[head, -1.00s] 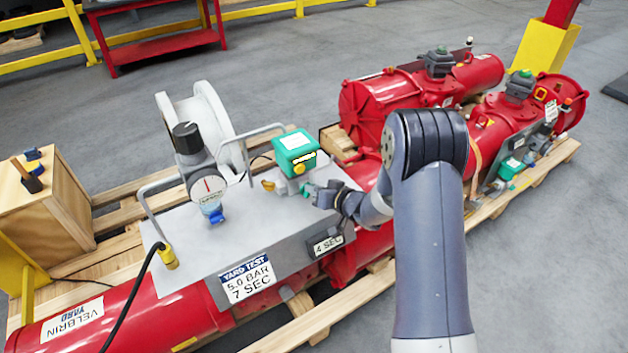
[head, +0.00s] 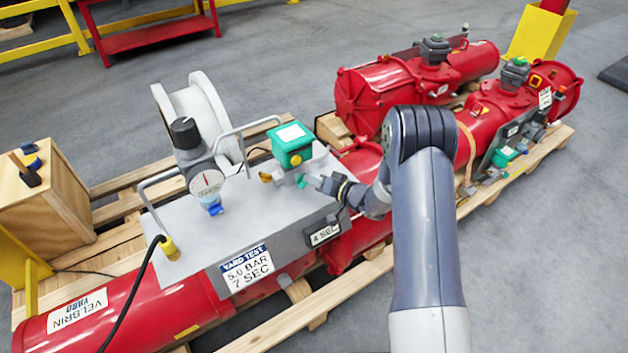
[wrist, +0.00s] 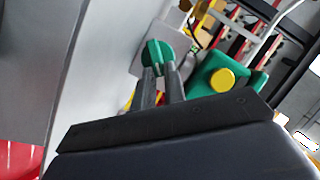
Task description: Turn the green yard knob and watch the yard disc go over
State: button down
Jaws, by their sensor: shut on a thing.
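The green yard knob (wrist: 153,56) shows in the wrist view between the two dark fingertips of my gripper (wrist: 161,75), which is shut on it. In the head view my gripper (head: 318,183) reaches in from the right to the small knob at the grey panel. The green valve block (head: 291,145) with a yellow button stands just above the knob; it also shows in the wrist view (wrist: 218,82). I cannot pick out the yard disc for certain in either view. The knob's turn angle is hard to read.
Red cylinders (head: 400,100) lie on pallets behind and to the right. A wooden box (head: 40,200) stands at left. Grey floor is clear at lower right.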

jog(key=c, duration=1.5)
grip_release()
jog(key=shift+o, duration=0.2)
jog(key=v, duration=1)
jog(key=shift+s+d, duration=0.25)
jog(key=shift+o, duration=0.5)
jog(key=shift+r, duration=0.1)
